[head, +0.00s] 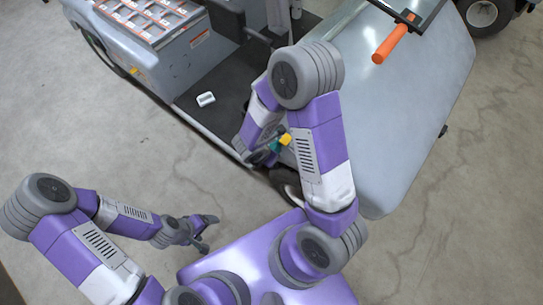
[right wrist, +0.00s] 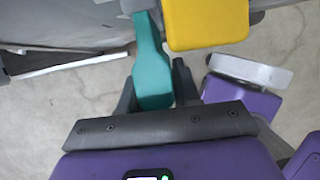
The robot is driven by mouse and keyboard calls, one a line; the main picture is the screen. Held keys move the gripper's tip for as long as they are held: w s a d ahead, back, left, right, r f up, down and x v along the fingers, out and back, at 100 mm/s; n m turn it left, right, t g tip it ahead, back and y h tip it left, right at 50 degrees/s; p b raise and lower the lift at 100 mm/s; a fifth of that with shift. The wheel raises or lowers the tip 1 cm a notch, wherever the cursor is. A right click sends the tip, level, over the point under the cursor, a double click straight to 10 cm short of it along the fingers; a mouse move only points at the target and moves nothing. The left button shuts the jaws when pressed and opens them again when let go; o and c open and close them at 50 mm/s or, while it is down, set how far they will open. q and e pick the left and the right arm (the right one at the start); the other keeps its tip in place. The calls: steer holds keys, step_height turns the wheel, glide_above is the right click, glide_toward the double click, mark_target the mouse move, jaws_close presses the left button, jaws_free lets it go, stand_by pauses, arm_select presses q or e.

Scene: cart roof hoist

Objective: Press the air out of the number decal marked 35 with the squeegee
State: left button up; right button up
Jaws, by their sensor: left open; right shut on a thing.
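The squeegee has a teal handle (right wrist: 150,70) and a yellow head (right wrist: 205,24). My right gripper (right wrist: 155,88) is shut on the teal handle, with the yellow head out beyond the fingers. In the head view the squeegee's yellow part (head: 285,139) shows beside my right forearm, close to the cart's side; that gripper is partly hidden by the arm. I cannot tell whether the squeegee touches the cart. My left gripper (head: 208,230) is open and empty, low above the floor on the left. No decal marked 35 can be made out in either view.
The cart's large pale grey panel (head: 420,110) fills the right, with an orange handle (head: 393,40) near its top. A compartment tray (head: 150,18) tops the cart at upper left. A small white object (head: 206,99) lies on the dark cart floor. Concrete at left is clear.

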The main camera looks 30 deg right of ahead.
steer(key=w+a+p, duration=0.3)
steer(key=w, duration=0.5)
steer(key=shift+r+p, duration=0.15)
steer(key=shift+p, duration=0.15)
stand_by(0.8)
steer(key=shift+a, duration=0.1)
steer(key=s+a+b, duration=0.1)
steer(key=s+a, duration=0.1)
steer(key=a, duration=0.4)
steer(key=shift+s+a, duration=0.15)
steer(key=shift+s, duration=0.2)
steer(key=shift+f, duration=0.2)
stand_by(0.4)
